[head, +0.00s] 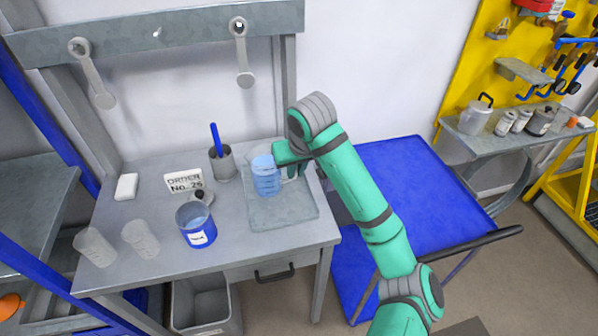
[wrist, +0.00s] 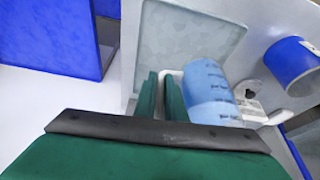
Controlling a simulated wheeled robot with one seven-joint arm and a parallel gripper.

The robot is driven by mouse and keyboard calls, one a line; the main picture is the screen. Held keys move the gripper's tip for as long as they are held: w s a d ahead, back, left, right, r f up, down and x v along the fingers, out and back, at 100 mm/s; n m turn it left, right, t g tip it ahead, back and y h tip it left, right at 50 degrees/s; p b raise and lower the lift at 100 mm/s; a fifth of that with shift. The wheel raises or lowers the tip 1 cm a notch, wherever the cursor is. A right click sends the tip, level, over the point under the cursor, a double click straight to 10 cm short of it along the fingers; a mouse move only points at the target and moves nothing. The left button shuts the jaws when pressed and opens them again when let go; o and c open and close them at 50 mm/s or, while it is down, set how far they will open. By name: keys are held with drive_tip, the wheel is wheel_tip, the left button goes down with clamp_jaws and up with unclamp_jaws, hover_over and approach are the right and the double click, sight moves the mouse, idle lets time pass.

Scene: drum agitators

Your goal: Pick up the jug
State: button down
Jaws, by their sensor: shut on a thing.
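The jug (head: 265,177) is a see-through vessel with blue contents and dark printed markings. It is over the grey metal tray (head: 285,216) on the workbench. My gripper (head: 284,160) reaches it from the right and is shut on its handle side. In the wrist view, the two green fingers of my gripper (wrist: 161,92) stand close together beside the jug (wrist: 207,92), with its pale handle at them. The fingers and arm hide part of the handle. I cannot tell whether the jug's base touches the tray.
A blue labelled can (head: 197,232), a grey pot (head: 222,163) with a blue-handled tool, an order card (head: 184,182) and two clear beakers (head: 142,240) stand left of the tray. A blue table (head: 390,180) stands right of the bench. The bench's front middle is clear.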

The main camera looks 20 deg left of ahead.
sight(271, 178)
drive_tip(key=shift+s+a+r, duration=0.4)
drive_tip(key=shift+s+r, duration=0.45)
drive_tip(key=shift+s, duration=0.7)
drive_tip(key=shift+s+a+r, duration=0.45)
drive_tip(key=shift+s+r, duration=0.45)
drive_tip(key=shift+s, duration=0.6)
drive_tip(key=shift+s+a+r, duration=0.4)
drive_tip(key=shift+s+r, duration=0.45)
drive_tip(key=shift+s, duration=0.7)
drive_tip(key=shift+r, duration=0.1)
